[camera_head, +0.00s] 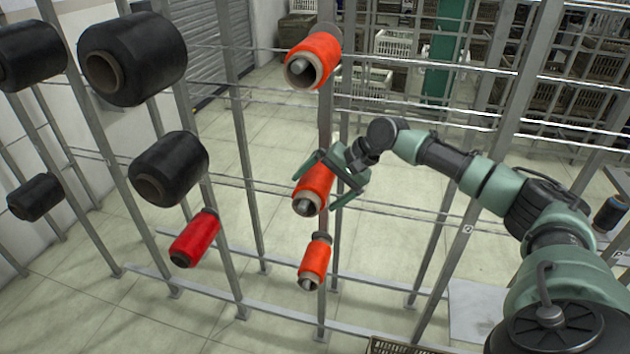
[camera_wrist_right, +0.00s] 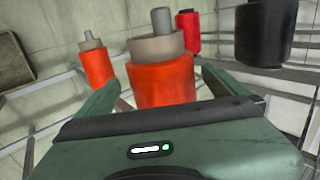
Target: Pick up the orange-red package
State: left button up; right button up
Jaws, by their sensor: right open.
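Three orange-red packages hang on one rack post in the head view: an upper one (camera_head: 313,57), a middle one (camera_head: 312,190) and a lower one (camera_head: 315,262). My right gripper (camera_head: 325,178) is open at the middle package, with its fingers on either side of it. In the right wrist view the middle package (camera_wrist_right: 162,82) shows between the spread fingers of my right gripper (camera_wrist_right: 160,90), its grey core end toward the top. Whether the fingers touch it cannot be told. Another orange-red package (camera_wrist_right: 98,66) shows at the left there. My left gripper is not in view.
A darker red package (camera_head: 194,238) hangs on the post to the left, below several black packages (camera_head: 132,58). Metal posts and thin horizontal rails (camera_head: 400,125) surround my right arm. Crates (camera_head: 393,43) stand behind the rack. The tiled floor is mostly clear.

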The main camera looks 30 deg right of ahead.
jog(key=shift+x, duration=1.35)
jog(key=shift+r, duration=0.15)
jog(key=c, duration=1.5)
jog(key=shift+c, duration=0.5)
jog(key=shift+r, duration=0.1)
